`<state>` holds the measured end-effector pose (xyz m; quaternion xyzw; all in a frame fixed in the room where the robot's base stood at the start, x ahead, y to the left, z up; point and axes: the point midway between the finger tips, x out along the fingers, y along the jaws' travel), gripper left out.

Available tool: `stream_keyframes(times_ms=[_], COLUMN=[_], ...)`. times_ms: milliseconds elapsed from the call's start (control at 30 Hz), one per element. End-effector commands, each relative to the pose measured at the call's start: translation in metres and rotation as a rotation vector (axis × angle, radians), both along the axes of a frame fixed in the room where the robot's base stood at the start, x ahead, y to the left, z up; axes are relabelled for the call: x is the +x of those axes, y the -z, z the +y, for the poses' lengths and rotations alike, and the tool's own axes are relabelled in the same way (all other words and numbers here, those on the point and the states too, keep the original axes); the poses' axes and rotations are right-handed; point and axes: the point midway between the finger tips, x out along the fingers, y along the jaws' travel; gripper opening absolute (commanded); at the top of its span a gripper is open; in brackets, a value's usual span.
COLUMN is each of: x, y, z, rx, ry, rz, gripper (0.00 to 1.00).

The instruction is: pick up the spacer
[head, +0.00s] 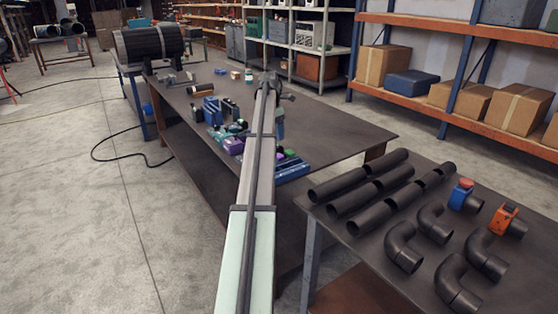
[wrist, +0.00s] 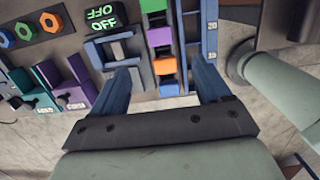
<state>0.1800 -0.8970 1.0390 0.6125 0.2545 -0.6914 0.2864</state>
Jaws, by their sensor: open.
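My gripper (wrist: 163,68) is open in the wrist view, its two blue fingers apart with nothing seen gripped. A column of small blocks lies ahead between the fingertips: a purple block (wrist: 159,37), a green one, an orange block (wrist: 165,67) and a blue one below. A grey-blue squared frame piece (wrist: 97,54) lies by the left finger. Which piece is the spacer, I cannot tell. A purple block (head: 233,146) shows left of the arm.
A black block with green OFF lettering (wrist: 103,16), hex-shaped pieces (wrist: 50,21) and teal and purple parts crowd the left of the wrist view. A nearer table holds dark pipes (head: 365,195) and elbows.

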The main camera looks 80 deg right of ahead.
Motion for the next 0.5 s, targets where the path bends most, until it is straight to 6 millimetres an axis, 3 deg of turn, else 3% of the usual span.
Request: stream_keyframes(times_ms=[300, 500], x=[-0.005, -0.006], y=[0.052, 0.061], z=[-0.004, -0.006], rx=[0.001, -0.001], ry=[0.001, 0.001], rz=[-0.001, -0.001], gripper=[0.77, 0.77])
